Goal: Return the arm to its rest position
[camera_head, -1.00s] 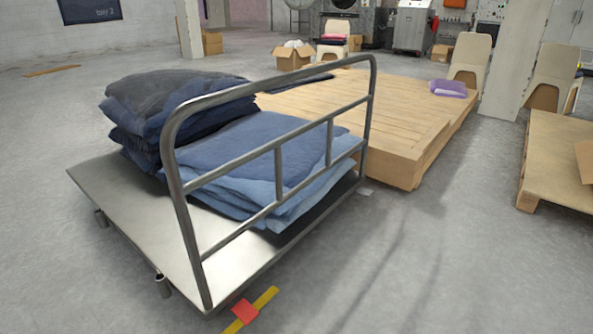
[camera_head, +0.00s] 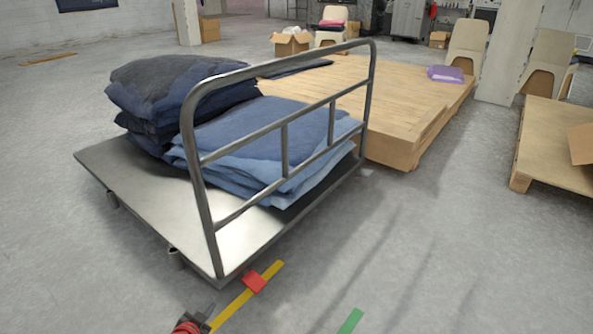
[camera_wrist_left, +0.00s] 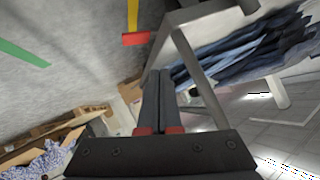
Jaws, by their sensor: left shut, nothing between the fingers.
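My left gripper (camera_head: 195,322) shows at the bottom edge of the head view, only partly in frame, beside the cart's near corner and over the yellow floor tape. In the left wrist view its two dark fingers (camera_wrist_left: 159,100) lie together, shut and empty. The metal cart (camera_head: 215,235) stands in front of me with its tubular handle upright. Its frame also shows in the left wrist view (camera_wrist_left: 200,80), beyond the fingers. I cannot tell the exact gap between them. My right gripper is in neither view.
Dark clothes (camera_head: 165,90) and blue denim (camera_head: 265,145) are piled on the cart. A wooden pallet platform (camera_head: 400,110) stands behind it, and another pallet (camera_head: 550,150) is at the right. Red (camera_head: 254,283) and green (camera_head: 351,321) markings lie on the floor. The floor at right front is clear.

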